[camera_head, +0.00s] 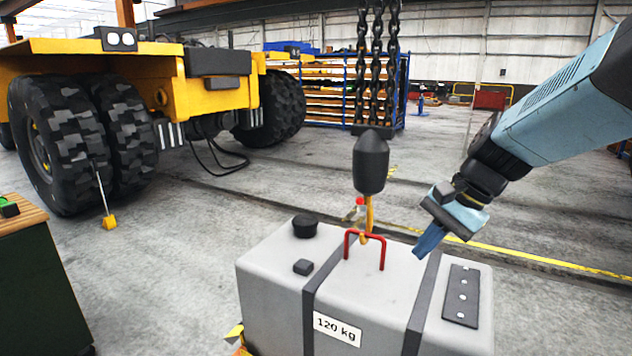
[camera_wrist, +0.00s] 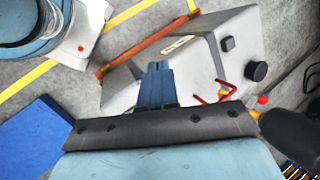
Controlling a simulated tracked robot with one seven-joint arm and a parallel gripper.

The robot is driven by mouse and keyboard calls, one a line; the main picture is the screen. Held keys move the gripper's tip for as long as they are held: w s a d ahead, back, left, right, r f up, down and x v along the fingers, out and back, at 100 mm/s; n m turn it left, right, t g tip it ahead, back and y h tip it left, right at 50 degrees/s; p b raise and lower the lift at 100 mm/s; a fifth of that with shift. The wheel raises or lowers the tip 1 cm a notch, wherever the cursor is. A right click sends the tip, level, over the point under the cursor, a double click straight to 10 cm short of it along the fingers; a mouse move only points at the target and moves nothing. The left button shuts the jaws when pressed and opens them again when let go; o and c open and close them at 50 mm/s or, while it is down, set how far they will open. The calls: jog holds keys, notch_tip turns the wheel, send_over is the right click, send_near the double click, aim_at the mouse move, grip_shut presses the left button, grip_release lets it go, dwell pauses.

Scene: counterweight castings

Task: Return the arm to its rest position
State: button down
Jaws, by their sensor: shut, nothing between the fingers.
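My arm enters the head view from the upper right, and my gripper (camera_head: 428,243) points down and left, over the right half of a grey counterweight casting (camera_head: 400,300). The blue fingers are together with nothing between them, and they look close to the casting's top. In the wrist view my gripper (camera_wrist: 157,70) is also shut, in front of the casting (camera_wrist: 120,95). The casting has dark bands, a "120 kg" label and a red lifting handle (camera_head: 383,250). A yellow hook (camera_head: 368,215) under a dark hoist block (camera_head: 371,162) hangs at the handle; whether it is engaged is unclear.
Heavy chains (camera_head: 376,60) rise from the hoist block, left of my arm. A yellow vehicle with large tyres (camera_head: 60,150) stands at the left. A workbench edge (camera_head: 20,215) is at the lower left. A blue rack (camera_head: 335,95) stands behind. Open floor lies between.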

jog(key=s+d+r+n+t+h, duration=0.4)
jog(key=s+n+h, duration=0.1)
jog(key=s+n, duration=0.2)
jog(key=shift+r+n, duration=0.25)
jog(key=shift+n, duration=0.65)
